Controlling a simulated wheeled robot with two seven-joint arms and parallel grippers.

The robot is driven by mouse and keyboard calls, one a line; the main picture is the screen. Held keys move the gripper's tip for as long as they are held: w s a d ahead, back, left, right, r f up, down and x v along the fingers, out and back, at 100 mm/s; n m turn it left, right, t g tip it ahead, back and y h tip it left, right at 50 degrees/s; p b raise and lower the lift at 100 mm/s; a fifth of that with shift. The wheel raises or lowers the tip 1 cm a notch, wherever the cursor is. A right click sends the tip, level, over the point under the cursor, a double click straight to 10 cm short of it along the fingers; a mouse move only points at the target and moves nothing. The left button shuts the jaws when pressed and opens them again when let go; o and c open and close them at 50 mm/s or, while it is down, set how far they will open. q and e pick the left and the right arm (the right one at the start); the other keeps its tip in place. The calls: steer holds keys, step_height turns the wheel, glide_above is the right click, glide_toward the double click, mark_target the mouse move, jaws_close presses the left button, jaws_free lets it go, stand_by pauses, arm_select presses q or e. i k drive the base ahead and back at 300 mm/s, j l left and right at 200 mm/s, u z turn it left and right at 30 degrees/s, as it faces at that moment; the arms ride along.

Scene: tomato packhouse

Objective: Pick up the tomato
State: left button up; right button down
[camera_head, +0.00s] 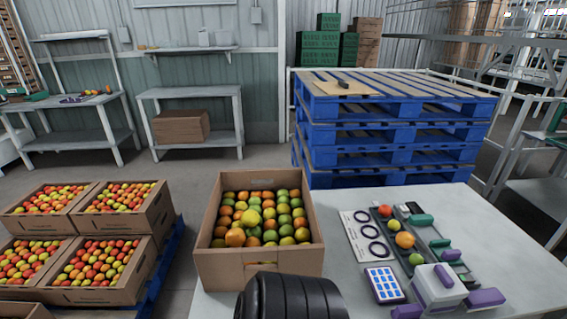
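Several loose tomatoes lie in a row on a dark grey rack on the right of the table: a red tomato (385,211), a yellow one (393,225), a larger orange one (404,240) and a green one (416,259). A cardboard box (258,264) on the table's left is full of green, yellow and orange tomatoes. Which tomato is meant cannot be told. Neither of my grippers shows; a black ribbed part at the bottom centre looks like mine and hides a little of the table and the box's front.
A white card with rings (350,240), a blue keypad device (384,284) and a white-and-purple device (438,287) surround the rack. The table's right side (510,255) is clear. Tomato boxes (115,295) stand at left; stacked blue pallets (380,158) stand behind.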

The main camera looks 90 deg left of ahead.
mark_target(250, 218)
steer(key=u, duration=0.95)
steer(key=j+u, duration=0.1)
steer(key=u, duration=1.4)
steer(key=i+u, duration=0.1)
steer(key=u, duration=0.35)
steer(key=k+j+z, duration=0.2)
